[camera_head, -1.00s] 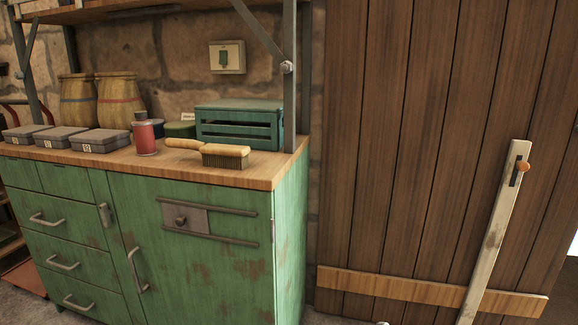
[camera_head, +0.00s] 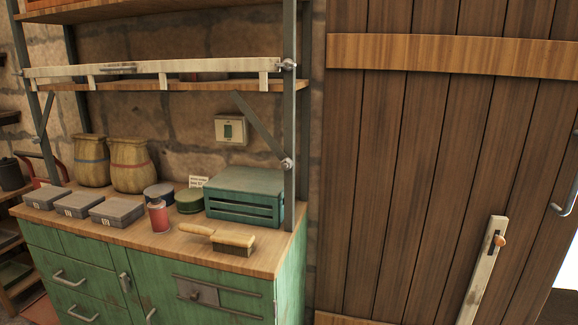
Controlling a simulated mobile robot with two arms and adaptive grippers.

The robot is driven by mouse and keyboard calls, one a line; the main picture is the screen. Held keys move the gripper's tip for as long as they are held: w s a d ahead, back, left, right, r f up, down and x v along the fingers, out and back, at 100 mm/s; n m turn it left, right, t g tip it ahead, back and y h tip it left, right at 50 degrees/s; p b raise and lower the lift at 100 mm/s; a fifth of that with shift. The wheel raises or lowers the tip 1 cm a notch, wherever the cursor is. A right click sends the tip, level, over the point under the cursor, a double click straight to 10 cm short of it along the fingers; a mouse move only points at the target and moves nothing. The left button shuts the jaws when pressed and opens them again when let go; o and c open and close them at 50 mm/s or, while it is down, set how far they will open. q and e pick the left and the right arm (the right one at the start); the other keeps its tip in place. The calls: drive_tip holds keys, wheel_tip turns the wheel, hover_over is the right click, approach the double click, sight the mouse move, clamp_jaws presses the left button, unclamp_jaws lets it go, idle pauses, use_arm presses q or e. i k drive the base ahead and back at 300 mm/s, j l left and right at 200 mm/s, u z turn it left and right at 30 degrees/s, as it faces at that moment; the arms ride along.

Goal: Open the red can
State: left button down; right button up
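The red can (camera_head: 158,215) stands upright on the wooden top of the green cabinet, between the grey boxes and the wooden brush. It has a grey upper part that looks like a lid or cap; it appears closed. Neither of my grippers shows in the head view.
The wooden countertop (camera_head: 140,238) also holds grey boxes (camera_head: 110,211), a brush (camera_head: 232,240), a green crate (camera_head: 245,196), round tins (camera_head: 189,201) and two woven jars (camera_head: 130,165). A shelf (camera_head: 210,86) hangs above. A plank door (camera_head: 400,180) stands at right.

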sight(160, 222)
drive_tip(key=i+j+z, duration=0.25)
drive_tip(key=j, duration=0.6)
drive_tip(key=i+j+z, duration=0.1)
drive_tip(key=j+z, duration=0.15)
drive_tip(key=j, duration=0.6)
drive_tip(key=j+z, duration=0.25)
drive_tip(key=j, duration=0.65)
